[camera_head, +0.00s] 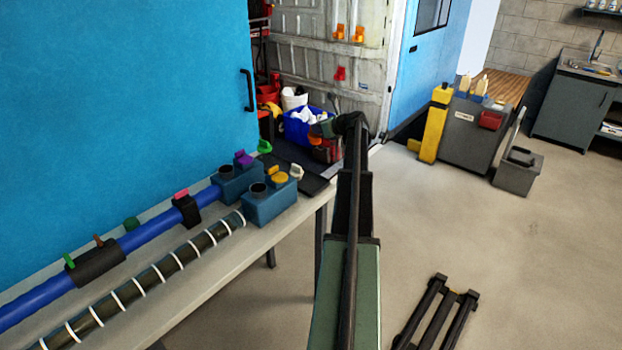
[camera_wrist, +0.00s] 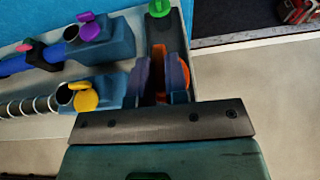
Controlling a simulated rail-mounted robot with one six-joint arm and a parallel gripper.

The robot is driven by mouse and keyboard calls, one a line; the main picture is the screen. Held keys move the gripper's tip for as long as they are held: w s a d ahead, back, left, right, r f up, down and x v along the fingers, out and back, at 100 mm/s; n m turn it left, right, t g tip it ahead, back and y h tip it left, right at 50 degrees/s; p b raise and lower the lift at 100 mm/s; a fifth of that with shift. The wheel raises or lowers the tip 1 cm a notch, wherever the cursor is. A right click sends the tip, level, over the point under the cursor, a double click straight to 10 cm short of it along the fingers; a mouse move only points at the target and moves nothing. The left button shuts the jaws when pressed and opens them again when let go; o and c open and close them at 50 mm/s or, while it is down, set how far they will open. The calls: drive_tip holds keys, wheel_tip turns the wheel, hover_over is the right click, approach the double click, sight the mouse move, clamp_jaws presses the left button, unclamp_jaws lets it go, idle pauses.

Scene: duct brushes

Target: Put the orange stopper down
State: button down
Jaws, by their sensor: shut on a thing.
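My gripper (camera_wrist: 168,68) is shut on the orange stopper (camera_wrist: 158,76) in the wrist view. The gripper is over the right end of the table, beside the blue boxes. A dark strip (camera_wrist: 158,35) shows beneath and beyond the fingers. Whether the stopper touches it, I cannot tell.
Blue boxes hold a purple cap (camera_head: 243,158) and a yellow cap (camera_head: 280,177). A green stopper (camera_head: 265,146) and a cream stopper (camera_head: 296,171) stand near the table's right end. A blue pipe (camera_head: 150,234) and a striped dark tube (camera_head: 150,277) lie left.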

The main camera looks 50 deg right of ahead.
drive_tip(key=shift+w+a+y, duration=0.15)
drive_tip(key=shift+a+y, duration=0.05)
drive_tip(key=shift+y, duration=0.1)
drive_tip(key=shift+w+f, duration=0.1)
drive_tip(key=shift+f, duration=0.1)
wheel_tip(320, 180, down, 20)
drive_tip(key=b, duration=2)
drive_tip(key=shift+f, duration=0.1)
drive_tip(key=shift+r, duration=0.25)
drive_tip(key=shift+f, duration=0.15)
drive_tip(key=c, duration=1.6)
unclamp_jaws()
drive_tip(key=o, duration=0.5)
